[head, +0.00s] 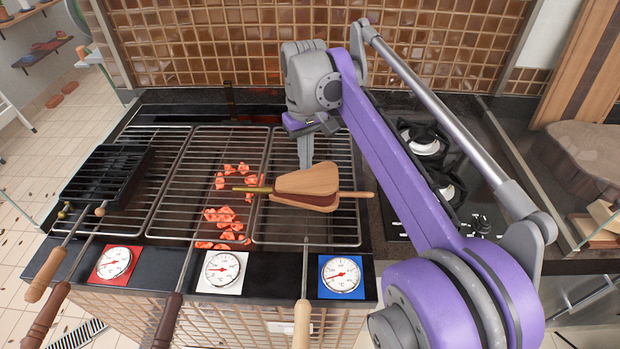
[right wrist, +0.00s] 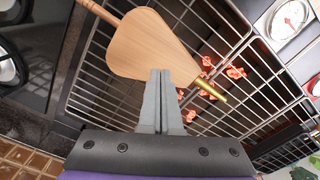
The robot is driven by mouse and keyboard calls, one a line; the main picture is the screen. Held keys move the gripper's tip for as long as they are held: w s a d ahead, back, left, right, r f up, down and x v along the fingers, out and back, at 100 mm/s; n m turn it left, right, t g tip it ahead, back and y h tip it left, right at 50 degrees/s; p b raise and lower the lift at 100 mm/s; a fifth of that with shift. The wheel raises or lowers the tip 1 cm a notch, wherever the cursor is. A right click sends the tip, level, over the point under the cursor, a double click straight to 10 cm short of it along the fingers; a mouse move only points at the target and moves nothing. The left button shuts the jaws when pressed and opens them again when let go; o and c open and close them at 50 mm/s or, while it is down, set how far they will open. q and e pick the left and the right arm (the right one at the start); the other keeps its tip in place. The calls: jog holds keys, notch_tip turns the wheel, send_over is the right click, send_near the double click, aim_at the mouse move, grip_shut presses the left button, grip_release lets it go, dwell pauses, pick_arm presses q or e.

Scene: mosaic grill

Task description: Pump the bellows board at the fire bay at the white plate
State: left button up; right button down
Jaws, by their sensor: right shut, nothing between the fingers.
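The wooden bellows (head: 308,183) lies across the right-hand grate, its brass nozzle (head: 252,190) pointing left over glowing coals (head: 224,215) in the middle bay. Its pale top board is apart from the lower board at the handle end, with dark red-brown sides between. The white plate (head: 222,272) with a dial is on the front of the middle bay. My right gripper (head: 305,165) is shut and empty, pointing down at the top board. In the right wrist view its fingertips (right wrist: 160,72) overlap the board (right wrist: 148,45); I cannot tell whether they touch. My left gripper is not in view.
A red plate (head: 113,264) and a blue plate (head: 341,277) with dials flank the white one. Several wooden-handled rods (head: 303,325) stick out over the front. A black rack (head: 112,175) sits on the left grate. Gas burners (head: 425,145) are at right.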

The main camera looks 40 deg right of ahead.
aim_at(306, 178)
jog(key=shift+f+b, duration=1.15)
jog(key=shift+f, duration=1.25)
pick_arm(q)
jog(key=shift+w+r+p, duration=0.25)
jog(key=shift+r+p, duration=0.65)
jog(key=shift+p, duration=1.1)
pick_arm(e)
jog(key=shift+r, duration=2.6)
jog(key=shift+r+p, duration=0.35)
jog(key=shift+r, duration=0.15)
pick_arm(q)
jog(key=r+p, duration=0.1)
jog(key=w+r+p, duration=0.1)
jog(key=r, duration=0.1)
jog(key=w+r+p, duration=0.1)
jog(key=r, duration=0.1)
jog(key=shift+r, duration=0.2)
pick_arm(e)
notch_tip(306, 178, up, 5)
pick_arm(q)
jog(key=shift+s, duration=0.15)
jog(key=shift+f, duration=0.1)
pick_arm(e)
jog(key=shift+f, duration=0.1)
